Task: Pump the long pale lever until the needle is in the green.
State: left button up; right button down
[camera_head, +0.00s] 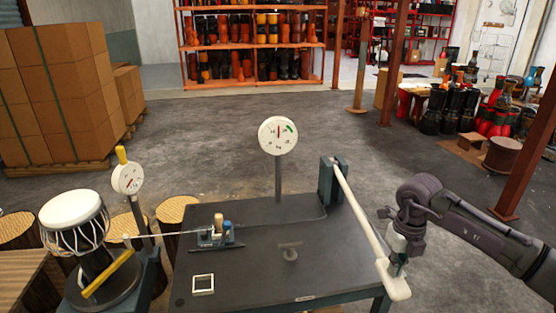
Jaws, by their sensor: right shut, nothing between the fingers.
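The long pale lever (358,208) runs from a dark green upright bracket (327,183) at the table's back right down toward the front right. Its thick pale end (397,290) hangs past the table's right edge. The round white gauge (270,143) stands on a post behind the table. Its red needle points about straight up, left of the green arc (290,128) at its upper right. My right gripper (398,268) is shut with nothing held, pointing down right by the lever's end. I cannot tell whether it touches the lever. My left gripper is out of view.
The dark table (262,262) holds a small block fixture (217,234) and a square frame (203,284). A white-topped drum (72,210) and a smaller gauge (128,178) stand at left. Boxes (62,90) are stacked behind them. Floor right of the table is clear.

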notch_tip(320, 180, up, 15)
jog(key=s+p, duration=0.1)
jog(key=p, duration=0.7)
jog(key=shift+f+p, duration=0.15)
jog(key=shift+p, duration=0.2)
jog(key=f+b, duration=0.4)
jog(key=f, duration=0.2)
jog(key=f+b, duration=0.4)
jog(key=f, duration=0.2)
jog(key=f+b, duration=0.5)
jog(key=f, duration=0.1)
jog(key=shift+w+f, duration=0.4)
notch_tip(320, 180, up, 19)
jog(key=s+p, duration=0.1)
jog(key=p, duration=1.1)
jog(key=shift+f+p, duration=0.2)
jog(key=shift+p, duration=0.1)
jog(key=shift+r, duration=0.1)
